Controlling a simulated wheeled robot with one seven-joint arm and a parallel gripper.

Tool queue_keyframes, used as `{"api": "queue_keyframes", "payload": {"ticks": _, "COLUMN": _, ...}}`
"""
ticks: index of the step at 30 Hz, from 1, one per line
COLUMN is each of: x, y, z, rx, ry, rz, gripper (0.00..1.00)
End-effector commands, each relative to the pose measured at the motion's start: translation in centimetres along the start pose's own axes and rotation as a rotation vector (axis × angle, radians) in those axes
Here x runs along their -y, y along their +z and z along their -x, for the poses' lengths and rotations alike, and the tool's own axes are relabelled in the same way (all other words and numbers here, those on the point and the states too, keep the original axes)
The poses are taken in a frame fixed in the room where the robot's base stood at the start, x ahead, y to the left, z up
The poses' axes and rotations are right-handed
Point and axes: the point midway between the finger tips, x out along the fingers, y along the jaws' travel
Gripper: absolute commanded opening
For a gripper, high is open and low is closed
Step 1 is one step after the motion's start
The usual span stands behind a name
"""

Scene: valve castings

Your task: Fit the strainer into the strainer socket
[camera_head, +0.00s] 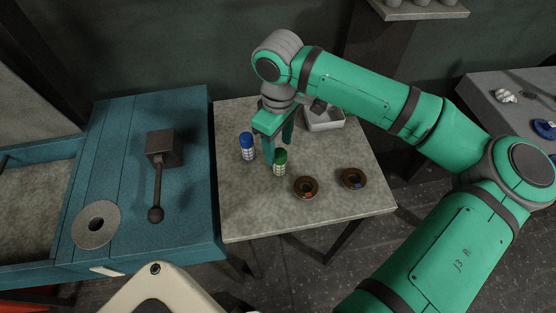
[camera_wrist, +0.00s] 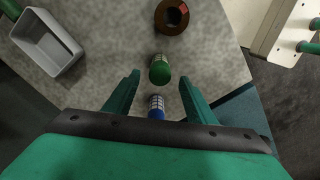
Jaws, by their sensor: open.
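Two small caged cylinders that look like strainers stand upright on the grey table (camera_head: 240,215). One has a blue cap (camera_head: 247,141), the other a green cap (camera_head: 280,157). Two brown ring-shaped sockets stand to their right, one with a red mark (camera_head: 301,193), one with a blue mark (camera_head: 349,173). My gripper (camera_head: 278,152) is open, pointing down between the two strainers. In the wrist view the green-capped strainer (camera_wrist: 160,70) shows by the fingertips and the blue-capped one (camera_wrist: 156,101) between the fingers. Neither is gripped. The red-marked socket (camera_wrist: 163,22) lies beyond.
A light grey tray (camera_head: 325,123) stands at the table's back, partly behind my arm. A blue bench (camera_head: 185,215) with a lever block (camera_head: 163,147) and a flat ring (camera_head: 96,224) adjoins at left. A grey side table (camera_head: 490,125) is at right. The front table area is clear.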

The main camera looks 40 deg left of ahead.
Motion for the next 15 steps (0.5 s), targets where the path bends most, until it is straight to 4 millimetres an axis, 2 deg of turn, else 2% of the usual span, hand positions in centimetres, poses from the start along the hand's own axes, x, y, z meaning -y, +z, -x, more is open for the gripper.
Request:
{"api": "queue_keyframes", "payload": {"ticks": 6, "x": -0.2, "y": 0.4, "z": -2.8, "rx": 0.001, "ry": -0.001, "rz": -0.011, "gripper": 0.50}}
{"api": "queue_keyframes", "payload": {"ticks": 15, "x": 0.0, "y": -0.1, "z": -3.3, "rx": 0.000, "ry": 0.000, "rz": -0.002, "gripper": 0.50}}
